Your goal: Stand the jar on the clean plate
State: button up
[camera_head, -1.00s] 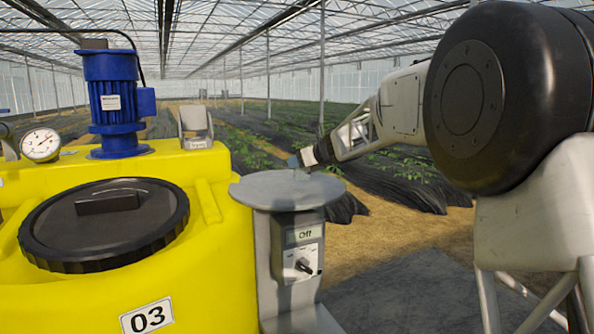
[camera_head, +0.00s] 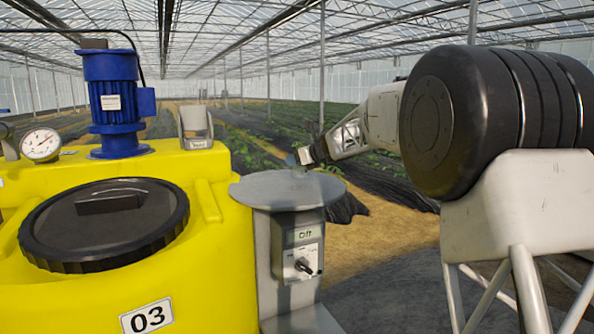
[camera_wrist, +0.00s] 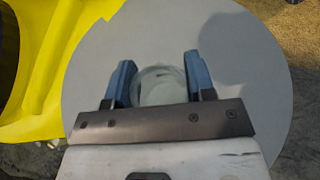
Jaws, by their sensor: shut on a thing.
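In the wrist view my gripper (camera_wrist: 159,62) is shut on a clear glass jar (camera_wrist: 161,86), one blue finger on each side. I see the jar from above with its round rim. Below it is the round grey plate (camera_wrist: 95,65) on top of the pedestal.
A yellow tank (camera_head: 190,270) with a black lid (camera_head: 105,220) and a blue motor (camera_head: 112,100) stands left, close beside the plate. The pedestal below carries a knob panel (camera_head: 303,262) labelled "Off". A gauge (camera_head: 41,145) is far left. Planted rows lie behind.

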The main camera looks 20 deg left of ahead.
aim_at(297, 169)
jog(key=shift+f, duration=1.65)
jog(key=shift+f, duration=0.1)
jog(key=o, duration=0.9)
jog(key=v, duration=1.2)
jog(key=shift+s, duration=0.1)
